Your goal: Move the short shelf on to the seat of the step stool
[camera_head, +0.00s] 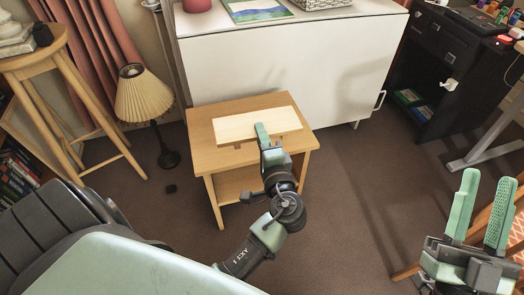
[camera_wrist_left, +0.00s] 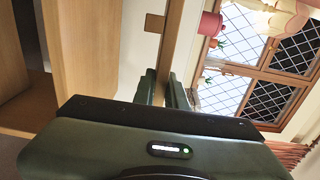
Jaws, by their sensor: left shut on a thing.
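The short shelf (camera_head: 240,127) is a pale wooden board, seen over the seat of the step stool (camera_head: 295,106) in the head view. My left gripper (camera_head: 262,131) is shut on its near edge. In the left wrist view the fingers (camera_wrist_left: 162,90) close on the shelf (camera_wrist_left: 173,38), and a small wooden block (camera_wrist_left: 154,23) juts from its underside. A gap shows there between the shelf and the stool (camera_wrist_left: 85,50), so the shelf appears held a little above the seat. My right gripper (camera_head: 488,178) is open and empty at the right.
A white cabinet (camera_head: 270,65) stands right behind the stool. A floor lamp (camera_head: 145,95) and a tall wooden stool (camera_head: 60,75) are at the left. A dark desk (camera_head: 440,55) is at the right. Carpet (camera_head: 350,200) is clear to the stool's right.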

